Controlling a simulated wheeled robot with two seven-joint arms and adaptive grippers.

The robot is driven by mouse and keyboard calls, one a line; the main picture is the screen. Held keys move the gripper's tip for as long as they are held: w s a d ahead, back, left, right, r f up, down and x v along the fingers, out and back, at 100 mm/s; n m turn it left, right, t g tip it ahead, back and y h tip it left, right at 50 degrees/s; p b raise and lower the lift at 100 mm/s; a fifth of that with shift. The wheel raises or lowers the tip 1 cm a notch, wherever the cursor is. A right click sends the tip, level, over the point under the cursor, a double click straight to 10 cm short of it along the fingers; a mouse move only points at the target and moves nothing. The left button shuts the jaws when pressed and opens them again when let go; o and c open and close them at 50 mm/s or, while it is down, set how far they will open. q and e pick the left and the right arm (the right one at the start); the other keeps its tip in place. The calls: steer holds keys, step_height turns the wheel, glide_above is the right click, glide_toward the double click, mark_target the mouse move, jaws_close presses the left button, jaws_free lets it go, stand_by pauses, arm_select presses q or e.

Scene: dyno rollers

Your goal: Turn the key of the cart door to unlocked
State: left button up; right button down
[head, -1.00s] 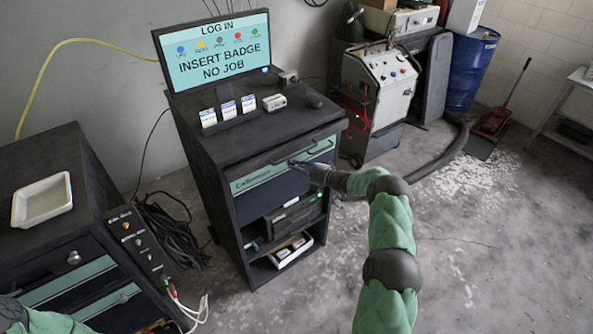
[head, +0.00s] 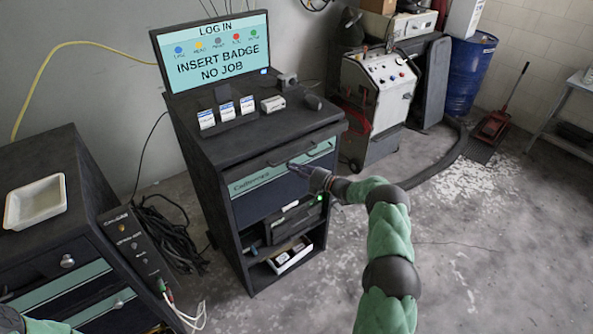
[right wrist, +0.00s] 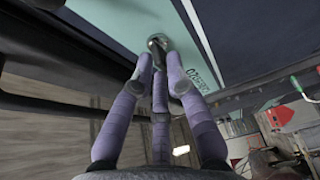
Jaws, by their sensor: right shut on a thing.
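The cart (head: 210,150) stands in the middle of the head view, with a teal strip (head: 265,177) across the front of its upper door. My right gripper (head: 292,165) reaches this strip from the right. In the right wrist view its purple fingers (right wrist: 158,65) are closed around a small dark metal piece, the key (right wrist: 157,42), at the teal panel. The fingers hide much of the key, and I cannot read its turn angle. In the head view the key is hidden behind the fingers. My left gripper is not in view; only part of the left arm shows at the lower left.
A screen (head: 215,52) on the cart reads "INSERT BADGE NO JOB". Cards (head: 226,112) and small devices stand on its top. A second cabinet (head: 90,222) with a white tray (head: 36,201) is at the left. The floor right of the cart is open.

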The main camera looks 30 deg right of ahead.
steer(key=shift+d, duration=0.1)
steer(key=c, duration=1.2)
jaws_free()
steer(key=v, duration=1.2)
steer(key=shift+f, duration=0.1)
